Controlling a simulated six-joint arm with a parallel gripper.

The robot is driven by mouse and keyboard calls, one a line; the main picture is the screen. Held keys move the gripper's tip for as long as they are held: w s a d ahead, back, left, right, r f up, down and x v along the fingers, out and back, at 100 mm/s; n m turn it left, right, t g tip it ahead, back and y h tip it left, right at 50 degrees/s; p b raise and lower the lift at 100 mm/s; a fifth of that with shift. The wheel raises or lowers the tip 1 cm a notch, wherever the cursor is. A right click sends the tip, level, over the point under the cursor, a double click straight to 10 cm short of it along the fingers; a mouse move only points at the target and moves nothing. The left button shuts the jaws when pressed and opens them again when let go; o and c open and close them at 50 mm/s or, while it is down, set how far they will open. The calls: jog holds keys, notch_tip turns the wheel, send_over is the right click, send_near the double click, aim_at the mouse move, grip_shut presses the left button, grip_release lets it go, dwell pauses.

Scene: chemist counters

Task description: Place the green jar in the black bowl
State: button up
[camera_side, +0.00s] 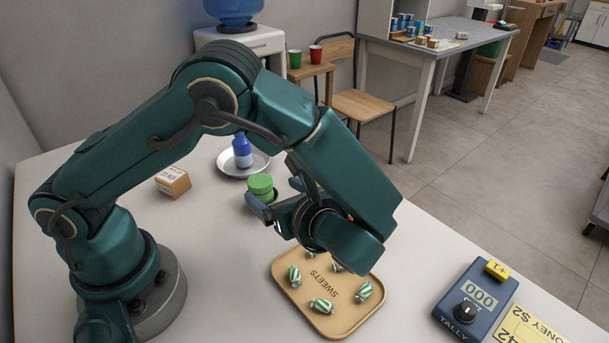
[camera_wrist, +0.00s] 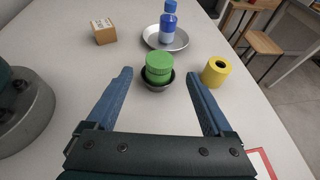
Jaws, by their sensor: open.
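The green jar (camera_wrist: 159,65), with a ridged lid, stands upright in the small black bowl (camera_wrist: 157,88) in the wrist view. The jar also shows in the side view (camera_side: 260,184), where my gripper partly hides the bowl. My gripper (camera_side: 279,196) is open, low over the counter on the near side of the bowl. In the wrist view, its two blue fingers point toward the left and right sides of the bowl, with a gap between them and the jar. Nothing is held.
A blue bottle (camera_side: 242,151) stands on a silver plate (camera_side: 229,169) behind the bowl. A small cardboard box (camera_side: 173,182) is at left. A yellow roll (camera_wrist: 215,71) stands right of the bowl. A sweets tray (camera_side: 285,270) and a blue tally device (camera_side: 475,300) are nearer the front.

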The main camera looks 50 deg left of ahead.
jog(key=s+r+n+t+h, duration=0.1)
jog(key=s+r+n+h, duration=0.3)
jog(key=n, duration=0.6)
jog(key=s+d+r+n+t+h, duration=0.1)
jog(key=s+r+n+t+h, duration=0.1)
jog(key=s+r+n+h, duration=0.3)
jog(key=n+h, duration=0.4)
jog(key=n, duration=0.1)
jog(key=shift+d, duration=0.3)
jog(key=shift+r, duration=0.1)
dwell(0.5)
